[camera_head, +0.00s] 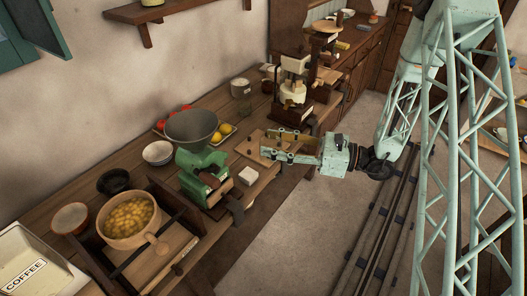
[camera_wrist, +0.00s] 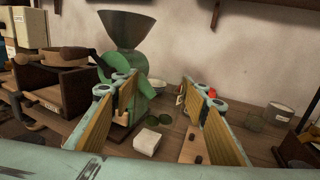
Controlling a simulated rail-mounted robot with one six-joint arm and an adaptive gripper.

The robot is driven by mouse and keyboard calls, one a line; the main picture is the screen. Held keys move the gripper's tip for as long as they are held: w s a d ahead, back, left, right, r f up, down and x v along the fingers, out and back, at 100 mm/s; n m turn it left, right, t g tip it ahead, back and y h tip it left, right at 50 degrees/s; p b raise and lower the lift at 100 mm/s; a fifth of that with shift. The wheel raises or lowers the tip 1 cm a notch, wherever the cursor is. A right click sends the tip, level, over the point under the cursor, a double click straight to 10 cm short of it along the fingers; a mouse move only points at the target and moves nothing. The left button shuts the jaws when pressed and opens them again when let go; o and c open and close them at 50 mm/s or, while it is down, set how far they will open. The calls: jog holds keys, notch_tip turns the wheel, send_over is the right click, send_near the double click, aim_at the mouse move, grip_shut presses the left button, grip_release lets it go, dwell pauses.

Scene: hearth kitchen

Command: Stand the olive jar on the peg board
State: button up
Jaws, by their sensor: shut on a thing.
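My gripper (camera_head: 266,147) reaches left over the counter, low above a flat wooden board with dark spots (camera_head: 246,146), which appears to be the peg board. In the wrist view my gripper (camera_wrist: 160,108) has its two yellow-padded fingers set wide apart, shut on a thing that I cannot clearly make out. I cannot pick out the olive jar for certain. Small dark green round shapes show between the fingers, but I cannot tell whether they belong to it. The board (camera_wrist: 190,152) shows partly behind the right finger, with dark spots or pegs on it.
A green grinder (camera_head: 200,168) with a grey funnel stands left of my gripper. A white block (camera_head: 248,176) lies close to the board. A tray with lemons (camera_head: 222,131), a white bowl (camera_head: 158,153), a tin (camera_head: 241,88) and a brown machine (camera_head: 292,92) stand around.

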jog(key=shift+m+t+h, duration=0.3)
jog(key=shift+m+t, duration=0.3)
jog(key=shift+t, duration=0.3)
jog(key=w+f+b, duration=0.1)
jog(key=f, duration=0.1)
jog(key=w+f, duration=0.1)
jog(key=f, duration=0.2)
jog(key=w+d+f+b, duration=0.1)
jog(key=f, duration=0.1)
jog(key=shift+w+f+b, duration=0.15)
jog(key=shift+b, duration=0.15)
jog(key=w+a+f+b, duration=0.1)
jog(key=w+a, duration=0.3)
jog(key=w, duration=1.1)
jog(key=shift+w+a+f+b, duration=0.2)
jog(key=shift+b, duration=0.5)
jog(key=shift+f, duration=0.1)
jog(key=shift+f+b, duration=0.55)
jog(key=shift+f, duration=1.1)
jog(key=shift+f, duration=0.15)
jog(key=o, duration=1)
jog(key=shift+r, duration=0.2)
